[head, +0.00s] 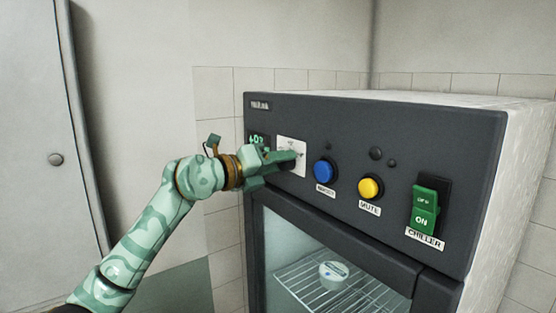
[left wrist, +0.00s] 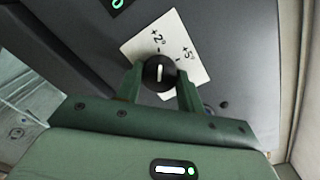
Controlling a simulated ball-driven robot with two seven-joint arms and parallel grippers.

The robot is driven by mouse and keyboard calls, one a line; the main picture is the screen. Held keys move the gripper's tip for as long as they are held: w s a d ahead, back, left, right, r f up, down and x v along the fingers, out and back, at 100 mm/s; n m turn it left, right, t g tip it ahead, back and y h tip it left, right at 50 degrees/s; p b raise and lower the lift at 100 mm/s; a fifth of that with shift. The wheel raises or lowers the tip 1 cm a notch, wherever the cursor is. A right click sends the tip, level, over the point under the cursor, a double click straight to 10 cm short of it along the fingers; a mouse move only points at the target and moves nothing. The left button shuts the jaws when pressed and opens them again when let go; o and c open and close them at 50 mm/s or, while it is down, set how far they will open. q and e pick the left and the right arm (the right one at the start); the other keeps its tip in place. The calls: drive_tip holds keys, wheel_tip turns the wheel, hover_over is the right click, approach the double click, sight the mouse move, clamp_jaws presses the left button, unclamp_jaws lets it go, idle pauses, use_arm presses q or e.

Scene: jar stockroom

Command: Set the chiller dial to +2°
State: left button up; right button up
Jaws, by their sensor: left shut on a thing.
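The chiller dial is a round black knob (left wrist: 159,74) with a white pointer line, on a white scale plate (left wrist: 192,68) marked +2° and +5°. My left gripper (left wrist: 159,82) is shut on the knob, one finger on each side. In the head view my left gripper (head: 294,158) reaches the plate (head: 291,147) and hides the knob. My right gripper is not in view.
The dark chiller panel (head: 400,135) also has a green-digit display (head: 258,140), too small to read surely, a blue button (head: 324,172), a yellow button (head: 370,187) and a green switch (head: 424,212). Below, a glass door shows a jar (head: 333,273) on a wire shelf.

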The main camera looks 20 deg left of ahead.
use_arm(q)
drive_tip(key=shift+n, duration=0.6)
drive_tip(key=o, duration=1)
drive_tip(key=shift+a, duration=0.1)
drive_tip(key=b+v, duration=0.5)
drive_tip(key=v, duration=1.1)
drive_tip(key=shift+s+b, duration=0.15)
drive_tip(key=shift+b, duration=0.25)
